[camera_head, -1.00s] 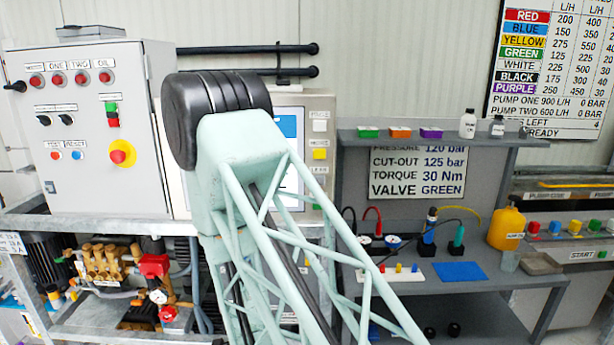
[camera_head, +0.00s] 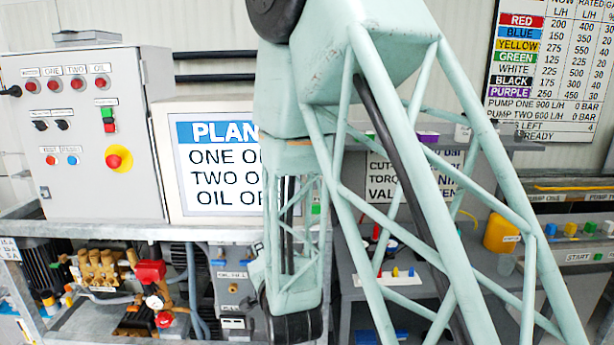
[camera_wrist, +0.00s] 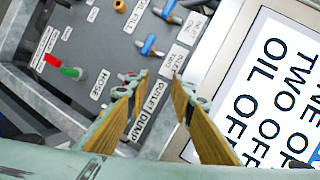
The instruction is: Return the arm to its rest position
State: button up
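My gripper (camera_wrist: 161,76) shows in the wrist view with its two yellow-padded fingers apart and nothing between them. Behind the fingertips is a grey valve panel (camera_wrist: 118,45) with labels such as HOSE and OUTLET DUMP, and small blue-handled valves; I cannot tell the distance to it. In the head view, my pale green lattice arm (camera_head: 440,200) rises across the middle and right, and another link hangs down near the screen. The gripper itself is not clearly visible there.
A display screen (camera_head: 205,165) reading ONE, TWO, OIL OFF stands close to my arm. Left of it is a control cabinet (camera_head: 85,185) with a red stop button, above pump piping (camera_head: 110,270). A grey bench (camera_head: 500,290) with a yellow container (camera_head: 497,235) lies behind my arm.

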jog(key=s+d+r+n+g+h, duration=0.1)
jog(key=s+d+r+n+g, duration=0.2)
jog(key=s+d+r, duration=0.55)
jog(key=s+d+r+n+g+h, duration=0.1)
jog(key=s+d+r+n+g, duration=0.15)
jog(key=s+d+r, duration=0.6)
jog(key=s+d+n+g, duration=0.1)
jog(key=s+d+n, duration=0.1)
jog(key=s+d, duration=0.3)
jog(key=s+d+r+n+g+h, duration=0.1)
jog(key=s+d, duration=0.4)
jog(key=s, duration=0.9)
jog(key=s+d+r+n+g+h, duration=0.1)
jog(key=s+d+n+g, duration=0.1)
jog(key=s+d, duration=0.4)
jog(key=s, duration=0.4)
jog(key=shift+s+n, duration=0.15)
jog(key=shift+n, duration=0.2)
jog(key=shift+f, duration=0.1)
